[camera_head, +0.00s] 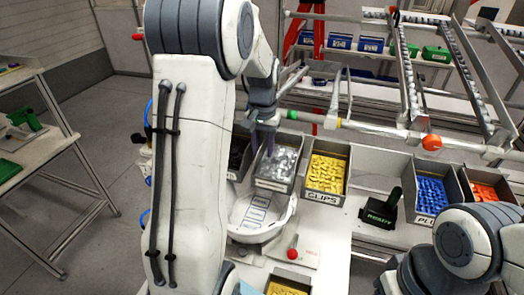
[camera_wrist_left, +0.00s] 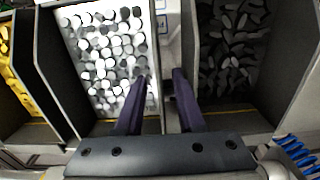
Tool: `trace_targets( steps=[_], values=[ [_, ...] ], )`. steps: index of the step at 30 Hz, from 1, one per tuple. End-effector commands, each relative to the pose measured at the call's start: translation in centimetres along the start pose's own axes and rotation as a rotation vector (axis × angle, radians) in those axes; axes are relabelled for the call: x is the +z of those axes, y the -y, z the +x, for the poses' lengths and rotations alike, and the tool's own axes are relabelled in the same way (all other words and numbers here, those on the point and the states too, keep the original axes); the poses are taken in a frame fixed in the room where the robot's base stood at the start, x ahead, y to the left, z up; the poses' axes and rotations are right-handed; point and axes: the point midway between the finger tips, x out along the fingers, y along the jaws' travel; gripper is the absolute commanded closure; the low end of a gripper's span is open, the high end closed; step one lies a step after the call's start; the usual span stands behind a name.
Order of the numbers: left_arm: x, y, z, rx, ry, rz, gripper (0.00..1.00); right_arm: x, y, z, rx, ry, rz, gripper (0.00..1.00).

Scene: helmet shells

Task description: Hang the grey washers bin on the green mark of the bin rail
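The grey washers bin (camera_head: 274,186) stands on the bench, full of silvery washers, between a dark bin and the clips bin. In the left wrist view the washers bin (camera_wrist_left: 60,85) fills the left middle. My left gripper (camera_head: 263,143) is over its back left part. In the wrist view the purple fingers of the gripper (camera_wrist_left: 158,95) are apart, one over the bin's side and one over the gap beside it; contact cannot be told. The green mark (camera_head: 292,115) is on the bin rail (camera_head: 365,127), behind and above the bin. My right gripper is out of view.
The yellow clips bin (camera_head: 322,195) is close on the right, and a bin of dark parts (camera_wrist_left: 236,50) is on the other side. A white helmet shell (camera_head: 277,232) lies in front. A blue-parts bin (camera_head: 452,193) and an orange-parts bin stand farther right. An orange knob (camera_head: 431,142) is on the rail.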

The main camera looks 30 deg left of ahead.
Motion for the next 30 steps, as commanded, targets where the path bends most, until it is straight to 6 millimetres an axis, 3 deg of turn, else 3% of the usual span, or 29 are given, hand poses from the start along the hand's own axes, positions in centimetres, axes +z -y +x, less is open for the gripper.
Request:
trace_targets(
  steps=[7, 21, 30],
  values=[
    [0.0, 0.0, -1.2, -0.001, -0.001, 0.0, 0.6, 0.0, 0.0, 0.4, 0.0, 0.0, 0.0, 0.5],
    [-0.1, 0.0, -9.5, 0.0, -0.003, 0.0, 0.6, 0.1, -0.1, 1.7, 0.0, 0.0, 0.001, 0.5],
    [0.1, -0.2, -10.5, 0.0, 0.001, 0.004, 0.6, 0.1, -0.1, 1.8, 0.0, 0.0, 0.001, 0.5]
  ],
)
